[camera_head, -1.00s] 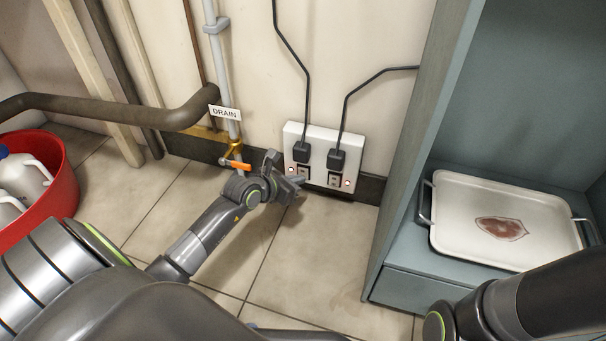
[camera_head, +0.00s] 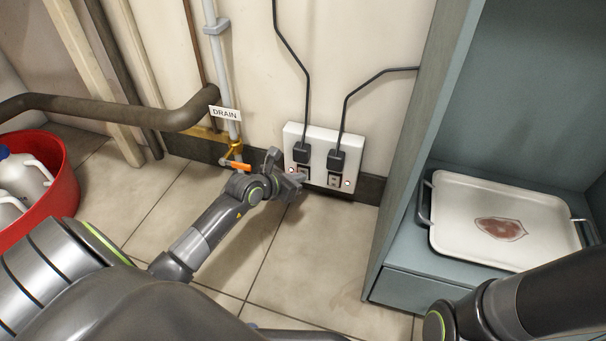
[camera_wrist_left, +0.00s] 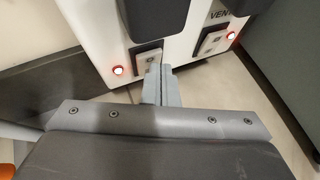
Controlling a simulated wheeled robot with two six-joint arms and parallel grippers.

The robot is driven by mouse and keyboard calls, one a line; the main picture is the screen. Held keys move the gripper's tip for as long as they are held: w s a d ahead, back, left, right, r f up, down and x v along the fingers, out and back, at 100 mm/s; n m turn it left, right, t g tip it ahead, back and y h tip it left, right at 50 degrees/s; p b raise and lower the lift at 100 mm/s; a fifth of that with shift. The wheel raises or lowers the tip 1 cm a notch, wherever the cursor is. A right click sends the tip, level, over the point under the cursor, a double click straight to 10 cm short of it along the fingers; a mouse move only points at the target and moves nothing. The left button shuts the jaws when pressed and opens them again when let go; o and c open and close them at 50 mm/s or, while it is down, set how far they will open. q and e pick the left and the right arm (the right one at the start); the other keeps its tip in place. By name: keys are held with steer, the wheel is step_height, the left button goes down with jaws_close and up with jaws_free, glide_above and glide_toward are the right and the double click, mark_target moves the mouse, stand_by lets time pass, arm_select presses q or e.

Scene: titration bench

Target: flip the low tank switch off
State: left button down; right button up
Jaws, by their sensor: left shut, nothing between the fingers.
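A white socket panel (camera_head: 321,150) on the lower wall carries two black plugs and two rocker switches. The left switch (camera_wrist_left: 151,57) has a lit red lamp (camera_wrist_left: 118,71) beside it; its label is hidden. The right switch (camera_wrist_left: 212,42) also has a lit red lamp (camera_wrist_left: 230,35) and a label starting "VENT". My left gripper (camera_head: 301,178) is shut and empty, at the lower left of the panel. In the left wrist view its fingertips (camera_wrist_left: 158,72) are at the lower edge of the left switch; I cannot tell if they touch. My right gripper is out of view.
An orange-handled valve (camera_head: 236,165) on the pipe with the DRAIN label (camera_head: 225,114) is close to the left wrist. A red tub (camera_head: 62,180) with white jugs stands at left. A blue-grey cabinet (camera_head: 400,285) holding a white tray (camera_head: 460,215) stands right of the panel.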

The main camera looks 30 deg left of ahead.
arm_select(q)
steer(key=shift+w+a, duration=0.1)
steer(key=shift+w, duration=0.2)
stand_by(0.4)
steer(key=s+d+p, duration=0.1)
steer(key=s+p, duration=0.3)
steer(key=s, duration=0.2)
steer(key=shift+s+d+p, duration=0.3)
steer(key=shift+s+d, duration=0.05)
steer(key=shift+s, duration=0.05)
stand_by(0.5)
